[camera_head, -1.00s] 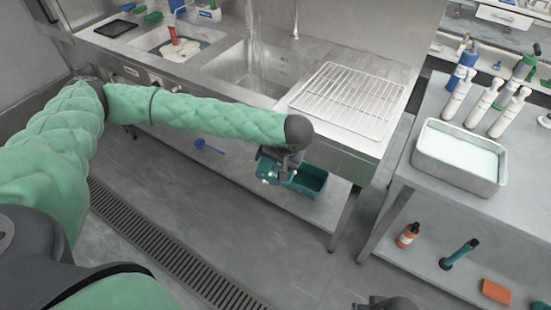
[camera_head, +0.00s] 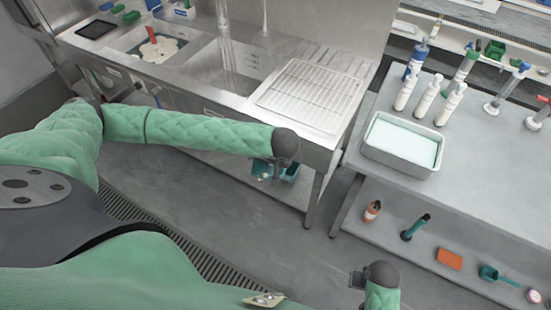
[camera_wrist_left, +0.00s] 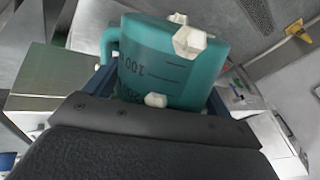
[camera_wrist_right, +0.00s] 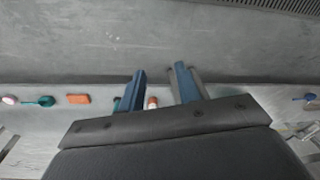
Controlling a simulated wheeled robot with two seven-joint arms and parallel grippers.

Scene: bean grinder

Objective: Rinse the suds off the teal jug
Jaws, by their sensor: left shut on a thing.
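The teal jug (camera_wrist_left: 160,62) has dark measuring marks and several white suds clumps on its wall; its handle is at the left in the left wrist view. My left gripper (camera_head: 270,172) is shut on the jug, which shows small and partly hidden in the head view (camera_head: 260,167). The jug is in front of the counter, below its top. Water (camera_head: 225,45) runs into the right sink basin (camera_head: 203,68), behind and left of the jug. My right gripper (camera_wrist_right: 160,72) is open and empty over the floor; it also shows at the bottom of the head view (camera_head: 357,281).
A wire rack (camera_head: 310,92) lies on the counter right of the basin. A red-handled thing (camera_head: 152,36) stands in the left basin. A metal tray of pale liquid (camera_head: 372,155) and several bottles stand on the right table. Open floor (camera_head: 270,235) lies in front.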

